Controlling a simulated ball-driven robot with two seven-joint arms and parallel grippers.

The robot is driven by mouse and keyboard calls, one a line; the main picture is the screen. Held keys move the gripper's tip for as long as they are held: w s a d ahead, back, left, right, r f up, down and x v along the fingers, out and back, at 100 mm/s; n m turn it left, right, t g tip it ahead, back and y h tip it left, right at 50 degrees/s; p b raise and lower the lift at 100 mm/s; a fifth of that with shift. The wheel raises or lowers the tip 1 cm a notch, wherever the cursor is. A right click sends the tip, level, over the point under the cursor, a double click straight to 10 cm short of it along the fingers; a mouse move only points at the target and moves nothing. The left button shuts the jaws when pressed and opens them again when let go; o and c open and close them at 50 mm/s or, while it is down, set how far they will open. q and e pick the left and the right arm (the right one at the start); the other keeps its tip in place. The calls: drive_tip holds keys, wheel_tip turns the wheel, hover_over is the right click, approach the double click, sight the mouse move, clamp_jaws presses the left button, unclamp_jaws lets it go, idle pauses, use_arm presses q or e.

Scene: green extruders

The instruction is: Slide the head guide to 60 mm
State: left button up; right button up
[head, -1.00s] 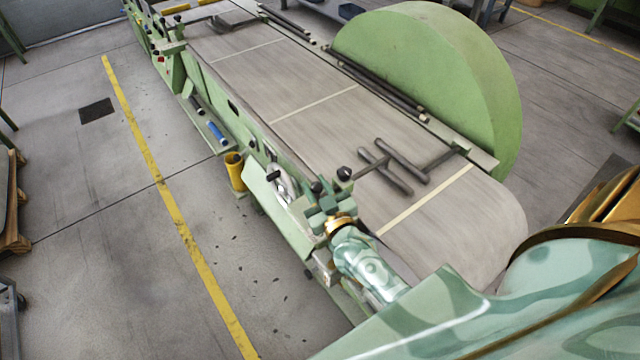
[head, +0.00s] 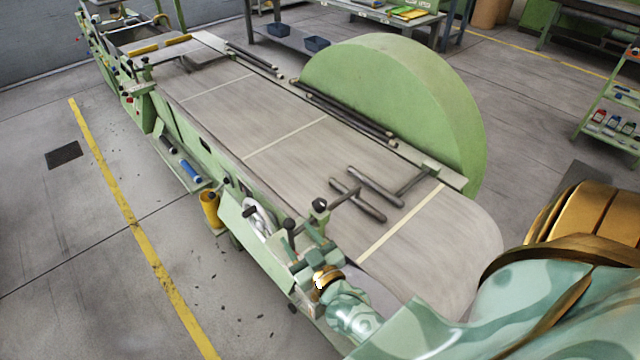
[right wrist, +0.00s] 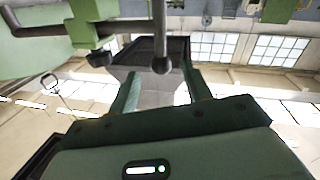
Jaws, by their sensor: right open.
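Two dark guide bars lie over the near end of the grey belt (head: 290,155). The near-side bar (head: 357,200) is on a rod ending in a black ball knob (head: 320,205) at the belt's near edge. The far-side bar (head: 375,187) is on an arm from the far edge. No scale or millimetre reading is legible. My right gripper (head: 314,254) is at the near edge, just below the knobs in the head view. In the right wrist view the right gripper (right wrist: 160,85) has its fingers apart, with a ball-ended rod (right wrist: 161,62) showing between or beyond them; contact is unclear.
A large green half-disc (head: 400,110) stands along the belt's far side. A yellow cup (head: 210,210) and a blue roll (head: 190,172) sit on the machine's near side. A green bracket (right wrist: 95,12) is close to the fingers. Open floor lies left.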

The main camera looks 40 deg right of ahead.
drive_tip(key=s+a, duration=0.1)
drive_tip(key=s, duration=1)
drive_tip(key=shift+a, duration=0.15)
